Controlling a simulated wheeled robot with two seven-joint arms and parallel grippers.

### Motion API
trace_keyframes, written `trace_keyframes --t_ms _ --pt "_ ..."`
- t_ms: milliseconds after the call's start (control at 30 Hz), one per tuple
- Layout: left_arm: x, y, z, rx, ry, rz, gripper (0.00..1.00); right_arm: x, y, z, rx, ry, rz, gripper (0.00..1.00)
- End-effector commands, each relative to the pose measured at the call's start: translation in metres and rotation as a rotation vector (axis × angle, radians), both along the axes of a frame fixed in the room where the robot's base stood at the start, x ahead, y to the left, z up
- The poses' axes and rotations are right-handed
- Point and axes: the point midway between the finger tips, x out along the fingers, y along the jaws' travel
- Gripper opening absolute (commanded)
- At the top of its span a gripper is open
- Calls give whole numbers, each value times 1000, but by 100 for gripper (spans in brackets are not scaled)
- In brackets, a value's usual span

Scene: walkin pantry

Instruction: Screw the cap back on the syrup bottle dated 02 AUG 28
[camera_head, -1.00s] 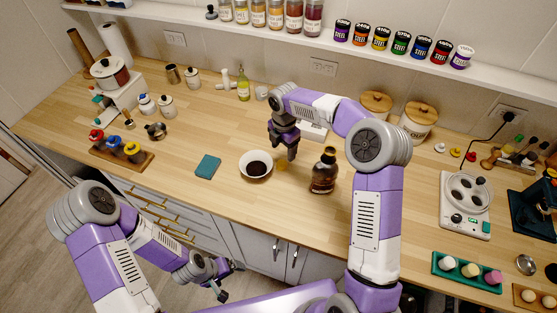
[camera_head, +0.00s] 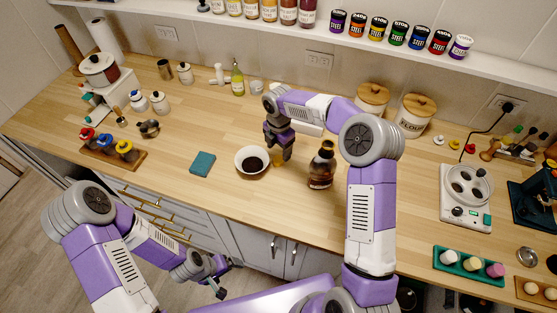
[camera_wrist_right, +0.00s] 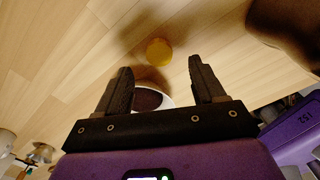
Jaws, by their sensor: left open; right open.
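A dark brown syrup bottle (camera_head: 320,170) stands upright on the counter; its date cannot be read. In the right wrist view, a dark brown shape (camera_wrist_right: 285,25) at the top right appears to be this bottle. A small round yellow cap (camera_wrist_right: 159,51) lies on the wood, also seen in the head view (camera_head: 278,162) between the bowl and the bottle. My right gripper (camera_head: 286,158) points down close to the cap, open and empty; in its wrist view the cap shows beyond the fingertips (camera_wrist_right: 160,75). My left gripper (camera_head: 222,287) is open and empty in front of the counter.
A white bowl (camera_head: 238,164) with dark contents stands just left of the cap. A teal cloth or pad (camera_head: 202,164) lies further left. Small white, yellow and red pieces (camera_head: 454,144) lie at the back right. Wooden-lidded canisters (camera_head: 414,117) stand behind my right arm.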

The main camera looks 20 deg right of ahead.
Motion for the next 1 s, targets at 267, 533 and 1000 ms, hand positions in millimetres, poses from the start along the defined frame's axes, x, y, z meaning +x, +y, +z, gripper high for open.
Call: trace_keyframes --t_ms 267,533,1000 --pt "0 0 -2 0 0 0 94 0 1 -17 0 4 -1 69" --pt "0 0 -5 0 0 0 94 0 1 -52 0 2 -1 69" --pt "0 0 -4 0 0 0 94 0 1 -52 0 0 0 46"
